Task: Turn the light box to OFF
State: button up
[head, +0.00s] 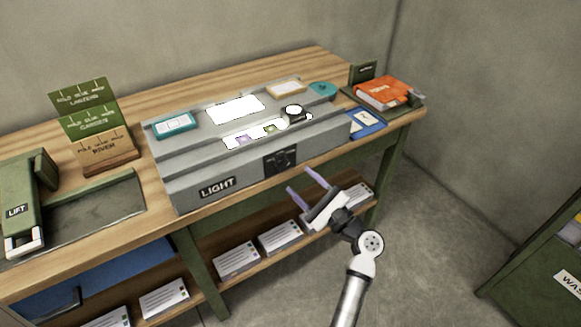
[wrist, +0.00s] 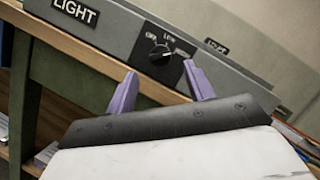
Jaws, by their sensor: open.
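The grey light box (head: 245,180) sits on the wooden table with a "LIGHT" label on its front face. Its top panels glow white. A black dial plate (head: 281,159) is on the front face, right of the label. In the wrist view the round black knob (wrist: 160,53) shows with "OFF" at its left, "LOW" above and another label at its right. A short pale mark on the knob seems to point rightward, away from "OFF". My gripper (head: 299,180) has purple fingers, spread and empty, in front of and just below the dial. In the wrist view the fingertips (wrist: 159,72) straddle the knob, apparently short of it.
On the table (head: 160,200) are a green "LIFT" device (head: 22,212), a stand of cards (head: 90,125), and an orange book (head: 384,92) at the right end. A lower shelf (head: 205,250) holds white stacks. A green bin (head: 545,262) stands at the right. Floor between is clear.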

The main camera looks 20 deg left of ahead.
aim_at(283, 164)
jog(key=p+x, duration=0.1)
jog(key=x, duration=0.4)
jog(key=c, duration=1)
